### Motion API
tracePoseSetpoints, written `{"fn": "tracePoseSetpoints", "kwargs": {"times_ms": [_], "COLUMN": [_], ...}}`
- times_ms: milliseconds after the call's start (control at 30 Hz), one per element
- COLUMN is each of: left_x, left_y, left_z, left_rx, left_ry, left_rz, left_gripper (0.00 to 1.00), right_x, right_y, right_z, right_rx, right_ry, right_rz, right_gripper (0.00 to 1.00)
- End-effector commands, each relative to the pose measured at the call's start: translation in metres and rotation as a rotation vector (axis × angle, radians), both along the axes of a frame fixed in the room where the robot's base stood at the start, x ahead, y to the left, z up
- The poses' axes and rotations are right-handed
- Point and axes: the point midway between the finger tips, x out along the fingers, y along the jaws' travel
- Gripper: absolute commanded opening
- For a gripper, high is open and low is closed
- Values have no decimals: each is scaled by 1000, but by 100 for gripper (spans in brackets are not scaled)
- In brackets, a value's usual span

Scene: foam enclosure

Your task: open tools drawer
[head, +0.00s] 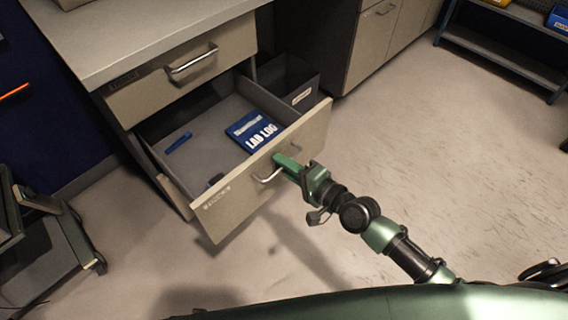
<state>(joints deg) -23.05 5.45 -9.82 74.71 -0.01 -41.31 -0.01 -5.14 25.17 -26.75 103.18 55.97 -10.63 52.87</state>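The lower drawer (262,190) of the workbench stands pulled far out and tilts in the picture toward the lower right. Its front carries a small label that I cannot read clearly and a curved metal handle (262,180). Inside lie a blue book marked LAB LOG (252,132) and a small blue item (178,142). My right gripper (284,163) is at the handle, its green fingers looking closed over the bar; the far finger is partly hidden. My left gripper is not in view.
A shut upper drawer (200,72) with its own handle sits under the worktop (130,30). A dark bin (290,82) stands behind the open drawer. Cabinets (385,35) and a shelf rack (505,55) are farther back. The floor at right is clear.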

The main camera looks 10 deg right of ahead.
Motion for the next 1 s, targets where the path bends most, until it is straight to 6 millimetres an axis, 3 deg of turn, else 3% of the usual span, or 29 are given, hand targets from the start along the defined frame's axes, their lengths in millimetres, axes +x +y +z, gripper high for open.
{"fn": "tracePoseSetpoints", "kwargs": {"times_ms": [167, 567, 1000], "left_x": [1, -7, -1], "left_y": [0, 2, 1], "left_z": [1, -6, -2], "left_rx": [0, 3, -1], "left_ry": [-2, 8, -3], "left_rz": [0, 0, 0], "left_gripper": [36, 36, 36], "right_x": [-9, -57, -62], "right_y": [-6, -41, -45], "right_z": [2, 13, 16], "right_rx": [-1, -2, 0], "right_ry": [1, 2, 0], "right_rz": [0, 1, 0], "right_gripper": [19, 19, 19]}}
